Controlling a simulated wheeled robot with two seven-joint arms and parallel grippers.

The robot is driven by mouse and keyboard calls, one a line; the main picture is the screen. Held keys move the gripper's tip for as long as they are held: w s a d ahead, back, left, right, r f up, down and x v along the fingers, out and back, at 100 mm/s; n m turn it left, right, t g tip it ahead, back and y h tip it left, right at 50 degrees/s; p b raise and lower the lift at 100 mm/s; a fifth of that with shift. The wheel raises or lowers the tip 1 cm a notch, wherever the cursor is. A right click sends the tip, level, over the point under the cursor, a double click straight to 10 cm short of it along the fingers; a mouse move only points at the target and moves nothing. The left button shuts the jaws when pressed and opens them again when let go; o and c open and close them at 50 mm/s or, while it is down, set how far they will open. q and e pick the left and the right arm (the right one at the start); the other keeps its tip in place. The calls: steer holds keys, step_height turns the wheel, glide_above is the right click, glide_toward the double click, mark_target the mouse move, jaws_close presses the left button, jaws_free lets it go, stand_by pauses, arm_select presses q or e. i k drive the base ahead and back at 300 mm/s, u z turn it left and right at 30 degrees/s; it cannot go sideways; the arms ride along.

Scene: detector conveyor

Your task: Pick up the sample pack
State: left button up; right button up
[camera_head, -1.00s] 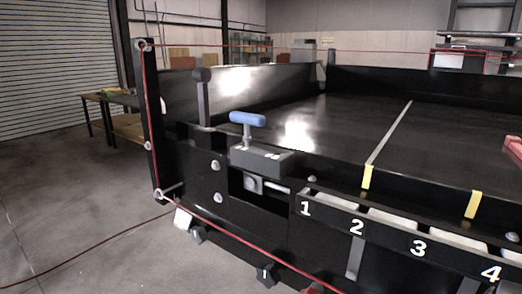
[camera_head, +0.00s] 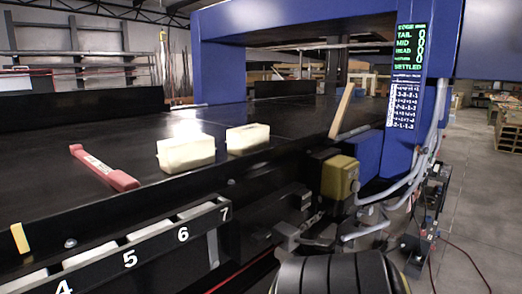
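Two cream, block-shaped packs lie on the black conveyor bed. The nearer pack (camera_head: 188,153) is left of the farther pack (camera_head: 247,138), with a gap between them. Which of them is the sample pack, I cannot tell. A red bar with a pale label (camera_head: 104,168) lies on the bed to their left. Neither of my grippers shows in this view, and nothing touches the packs.
A blue arch (camera_head: 225,55) with a green-lit display (camera_head: 410,46) spans the bed. A thin wooden strip (camera_head: 341,111) leans beneath it. A numbered rack (camera_head: 150,250) and a yellowish box (camera_head: 340,177) line the front. Cables run at right.

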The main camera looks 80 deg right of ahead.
mark_target(181, 154)
steer(key=z, duration=2.2)
